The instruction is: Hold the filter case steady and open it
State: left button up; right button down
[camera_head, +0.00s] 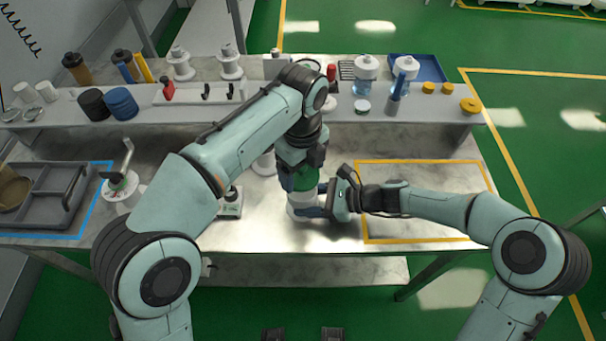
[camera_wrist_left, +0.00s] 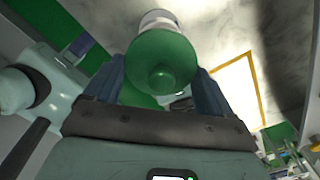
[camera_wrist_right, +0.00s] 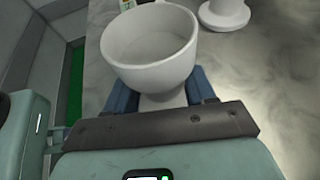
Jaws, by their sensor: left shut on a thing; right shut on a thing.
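The filter case is in two parts. Its green lid (camera_head: 306,178) is between the fingers of my left gripper (camera_head: 302,184), which is shut on it from above. The lid's green dome (camera_wrist_left: 162,72) fills the gap between the fingers in the left wrist view. The white case body (camera_head: 300,212) stands upright on the bench below the lid. My right gripper (camera_head: 314,205) is shut on the body from the right side. In the right wrist view the white body (camera_wrist_right: 150,50) has an open rim with its inside showing and no lid on it.
A yellow-outlined area (camera_head: 420,238) of bare bench lies to the right. A grey tray (camera_head: 40,210) lies inside a blue outline at left. A raised shelf (camera_head: 430,112) with bottles and jars runs along the back. A small white block (camera_head: 231,208) stands left of the case.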

jog(key=shift+c, duration=1.5)
grip_release()
